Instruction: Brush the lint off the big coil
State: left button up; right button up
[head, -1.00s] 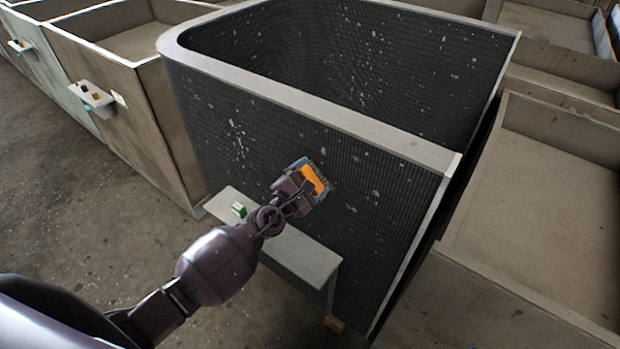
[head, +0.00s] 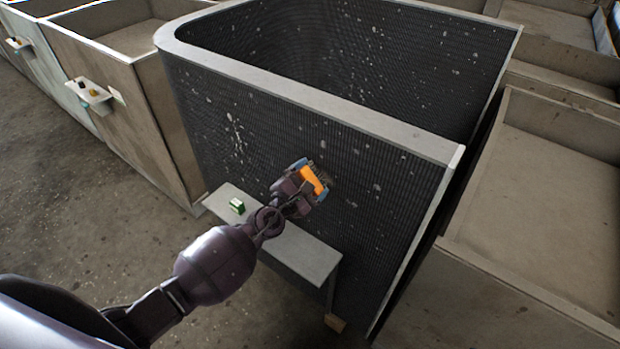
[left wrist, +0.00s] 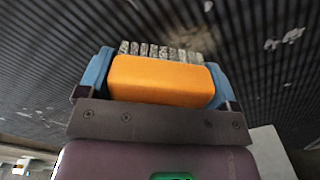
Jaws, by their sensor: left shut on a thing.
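The big coil (head: 215,115) is a dark, finely ribbed wall with a pale top rim, curved at its left corner. White lint flecks are scattered on its outer front face, thickest at the left, and on its inner face. My left gripper (head: 309,184) is shut on an orange brush (head: 313,181) in front of the front face. In the left wrist view the brush (left wrist: 160,80) shows its orange body between blue fingers, with pale bristle tufts pointing at the ribs. I cannot tell whether the bristles touch the coil. Lint (left wrist: 293,35) lies right of the brush there. My right gripper is not in view.
A narrow grey shelf (head: 300,250) stands before the coil, below my left arm, with a small green and white box (head: 237,206) on it. Tan walled bins (head: 150,110) stand left and right (head: 560,200). Open floor (head: 70,210) lies at the left.

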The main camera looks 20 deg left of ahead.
aim_at(316, 162)
pick_arm(q)
jog(key=shift+f+b, duration=1.15)
jog(key=shift+f, duration=0.35)
jog(key=shift+r+p, duration=1.7)
jog(key=shift+r, duration=0.1)
notch_tip(316, 162, up, 3)
jog(key=p, duration=0.3)
jog(key=shift+w, duration=0.1)
jog(key=shift+f+b, duration=1.5)
jog(key=shift+f, duration=0.1)
jog(key=shift+f+b, duration=1.5)
jog(key=shift+f, duration=0.2)
jog(key=shift+r+p, duration=1.7)
jog(key=shift+r, duration=0.1)
